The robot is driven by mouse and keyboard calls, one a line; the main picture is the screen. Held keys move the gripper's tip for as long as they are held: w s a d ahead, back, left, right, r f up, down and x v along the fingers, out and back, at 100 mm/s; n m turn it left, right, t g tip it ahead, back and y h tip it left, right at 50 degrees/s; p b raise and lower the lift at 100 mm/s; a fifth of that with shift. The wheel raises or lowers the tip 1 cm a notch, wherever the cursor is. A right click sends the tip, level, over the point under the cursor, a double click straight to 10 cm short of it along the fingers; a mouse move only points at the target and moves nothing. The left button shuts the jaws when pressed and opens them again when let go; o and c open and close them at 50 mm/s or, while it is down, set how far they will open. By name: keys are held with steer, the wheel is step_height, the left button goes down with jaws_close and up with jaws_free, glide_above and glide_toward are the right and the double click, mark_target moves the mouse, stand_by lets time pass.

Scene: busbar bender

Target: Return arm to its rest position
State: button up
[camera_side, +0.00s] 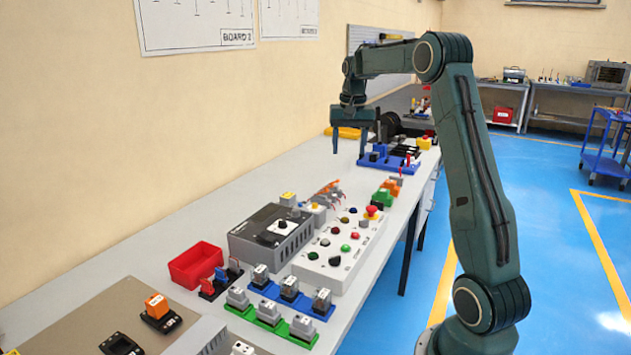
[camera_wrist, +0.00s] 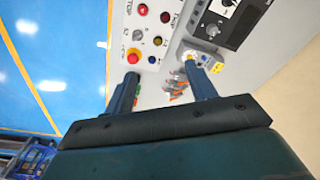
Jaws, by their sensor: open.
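My gripper (camera_side: 349,143) hangs from the raised arm above the far part of the long bench, fingers pointing down. In the wrist view my gripper (camera_wrist: 165,92) shows two separate fingers with nothing between them but the bench behind. The busbar bender cannot be picked out for certain. A blue fixture (camera_side: 388,160) with black parts lies on the bench just right of and below the fingers in the side view. I cannot tell the exact height of the fingers above the bench.
A control panel (camera_side: 338,250) with buttons, a grey switch box (camera_side: 271,234), a red bin (camera_side: 196,265) and several relay blocks stand on the bench. A yellow thing (camera_side: 343,132) lies near the wall.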

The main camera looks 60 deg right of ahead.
steer(key=s+a+r+n+t, duration=0.1)
steer(key=s+a+r+n, duration=0.1)
steer(key=a, duration=0.5)
steer(key=s+a+r+n+t, duration=0.1)
steer(key=s+a+r+n, duration=0.1)
steer(key=a, duration=0.6)
steer(key=s+a+r+n, duration=0.2)
steer(key=a+r, duration=0.1)
steer(key=a, duration=0.4)
steer(key=s+a+f+n+t, duration=0.1)
steer(key=s+a+f+n, duration=0.2)
steer(key=s+a, duration=0.3)
steer(key=s+a+f+n+t, duration=0.1)
steer(key=s+a+f+n, duration=0.1)
steer(key=s+a, duration=0.5)
steer(key=shift+s+a+f+n+t+y, duration=0.25)
steer(key=shift+s+f+n+t+y, duration=0.15)
steer(key=shift+s+f, duration=0.2)
